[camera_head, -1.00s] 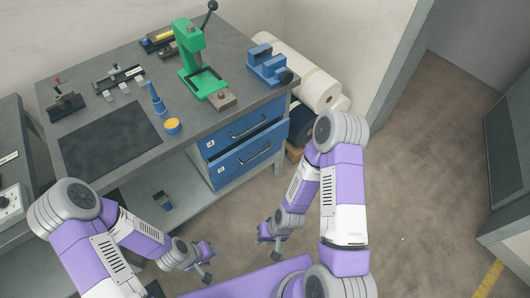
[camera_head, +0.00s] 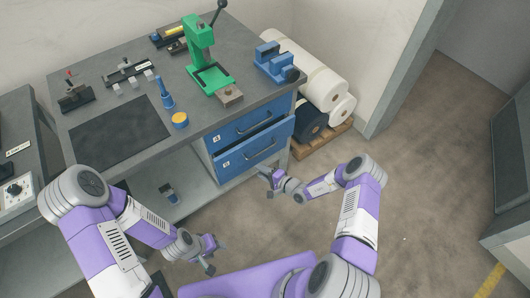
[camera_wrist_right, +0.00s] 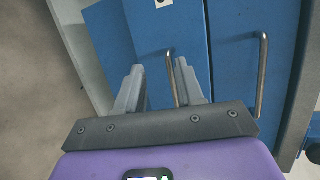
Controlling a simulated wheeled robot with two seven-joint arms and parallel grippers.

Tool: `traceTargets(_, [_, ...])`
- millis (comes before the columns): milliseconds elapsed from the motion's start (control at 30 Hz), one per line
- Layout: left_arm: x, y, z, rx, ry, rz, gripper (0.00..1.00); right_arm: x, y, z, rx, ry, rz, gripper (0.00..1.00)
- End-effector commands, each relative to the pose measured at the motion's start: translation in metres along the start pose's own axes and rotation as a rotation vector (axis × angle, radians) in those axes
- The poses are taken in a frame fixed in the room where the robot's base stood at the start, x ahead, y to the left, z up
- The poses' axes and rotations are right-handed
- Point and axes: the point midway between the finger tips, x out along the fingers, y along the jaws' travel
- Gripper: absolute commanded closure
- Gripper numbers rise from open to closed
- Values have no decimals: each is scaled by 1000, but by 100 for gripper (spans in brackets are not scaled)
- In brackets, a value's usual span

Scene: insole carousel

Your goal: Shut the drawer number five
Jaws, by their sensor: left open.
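The lower blue drawer (camera_head: 240,155), whose label looks like a 5, is pulled out a little from the workbench. Its bar handle (camera_head: 262,150) faces me. The upper blue drawer (camera_head: 238,128), labelled 4, sits just above it and looks flush. My right gripper (camera_head: 268,180) is in front of the lower drawer, below its handle. In the right wrist view its two fingers (camera_wrist_right: 160,80) are apart with nothing gripped, and the lower drawer's handle (camera_wrist_right: 172,78) shows between them; contact cannot be told. My left gripper (camera_head: 212,252) is open and empty, low, away from the bench.
The workbench (camera_head: 140,75) carries a green press (camera_head: 200,50), a blue vise (camera_head: 275,62) and small tools. White rolls (camera_head: 322,88) on a wooden pallet (camera_head: 325,138) stand right of the drawers. The floor to the right is clear.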

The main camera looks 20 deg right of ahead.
Motion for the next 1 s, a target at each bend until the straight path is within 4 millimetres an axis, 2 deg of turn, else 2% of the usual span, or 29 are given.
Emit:
traceTargets(33, [-1,0,0,0,0,0,52,-2,-1,-22,-11,83,-34,63])
traceTargets(100, [-1,0,0,0,0,0,52,-5,-3,-46,-30,173,-65,63])
traceTargets(233, [0,0,0,0,0,0,52,-8,-4,-69,-52,260,-90,63])
traceTargets(367, [6,-2,0,0,0,0,52,5,-4,-76,-57,274,-95,63])
traceTargets(700, [27,-10,-1,0,0,0,52,53,-8,-88,-56,270,-92,63])
traceTargets(1000, [29,-11,-1,0,0,0,52,62,-12,-91,-54,269,-90,63])
